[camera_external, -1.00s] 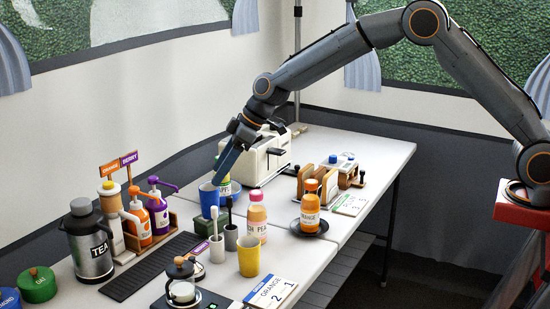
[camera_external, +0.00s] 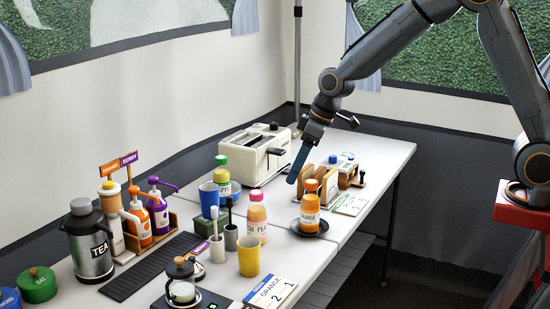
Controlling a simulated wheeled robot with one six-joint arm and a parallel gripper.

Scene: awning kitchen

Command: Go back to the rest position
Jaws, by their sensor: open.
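My gripper (camera_external: 296,172) hangs in the air over the table, pointing down and a little left. It is left of the wooden rack and above the orange bottle (camera_external: 309,207). Only one blue finger shows clearly, and nothing is seen between the jaws. My arm reaches in from the red base at the right, its elbow cut off by the top edge of the picture.
A white toaster (camera_external: 256,154) stands left of my gripper, with a green-capped bottle (camera_external: 222,176) and a blue cup (camera_external: 209,199) in front. The wooden rack (camera_external: 327,175) is close on the right. Cups, bottles and a tea jug (camera_external: 88,245) crowd the front left.

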